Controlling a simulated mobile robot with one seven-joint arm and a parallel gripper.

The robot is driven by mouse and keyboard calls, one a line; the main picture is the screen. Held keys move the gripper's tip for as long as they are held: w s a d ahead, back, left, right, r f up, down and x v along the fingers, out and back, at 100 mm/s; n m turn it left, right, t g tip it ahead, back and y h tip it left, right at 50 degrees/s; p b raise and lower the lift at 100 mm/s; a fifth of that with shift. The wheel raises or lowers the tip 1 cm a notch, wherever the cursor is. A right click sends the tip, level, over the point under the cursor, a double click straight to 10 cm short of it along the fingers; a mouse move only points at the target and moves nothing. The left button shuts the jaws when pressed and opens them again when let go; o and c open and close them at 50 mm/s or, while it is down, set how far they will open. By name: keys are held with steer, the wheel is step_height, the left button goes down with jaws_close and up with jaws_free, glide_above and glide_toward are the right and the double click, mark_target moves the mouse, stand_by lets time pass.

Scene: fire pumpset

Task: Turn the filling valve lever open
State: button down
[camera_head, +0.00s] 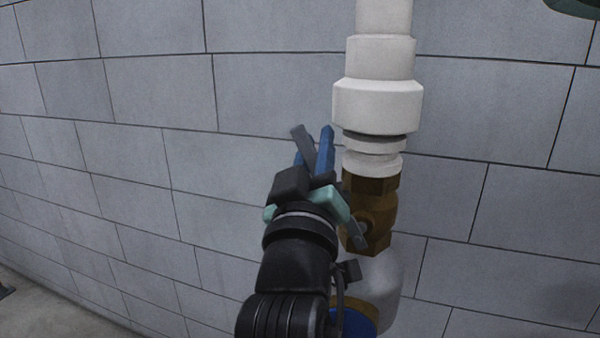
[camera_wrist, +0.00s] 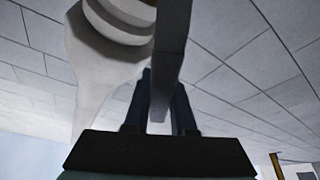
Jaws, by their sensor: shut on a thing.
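The filling valve is a brass body (camera_head: 380,205) on a vertical white pipe, right of my gripper in the head view. Its grey lever (camera_head: 303,143) slants from the upper left, behind my gripper, down to the brass body. My gripper (camera_head: 314,147) has blue fingers, one on each side of the lever, shut on it. In the wrist view the grey lever bar (camera_wrist: 170,45) runs between the two dark blue fingers (camera_wrist: 161,100). The middle of the lever is hidden by my gripper in the head view.
The white pipe (camera_head: 378,105) with wide collars rises above the valve, close to my gripper's right. Below it are a white fitting and a blue part (camera_head: 358,323). A grey block wall (camera_head: 110,130) stands behind. The space left of my gripper is clear.

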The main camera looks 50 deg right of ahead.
steer(key=shift+s+d+r+m+g+h+b, duration=0.15)
steer(key=shift+s+r+m+g+h+b, duration=0.1)
steer(key=shift+s+m, duration=0.15)
steer(key=shift+s+d+r+m+g+h+b, duration=0.15)
steer(key=shift+s+m+g+b, duration=0.1)
steer(key=shift+m, duration=0.25)
steer(key=c, duration=0.7)
jaws_free()
steer(key=shift+c, duration=0.2)
steer(key=shift+f, duration=0.1)
steer(key=b+v, duration=0.7)
steer(key=v, duration=0.4)
steer(key=shift+f, duration=0.3)
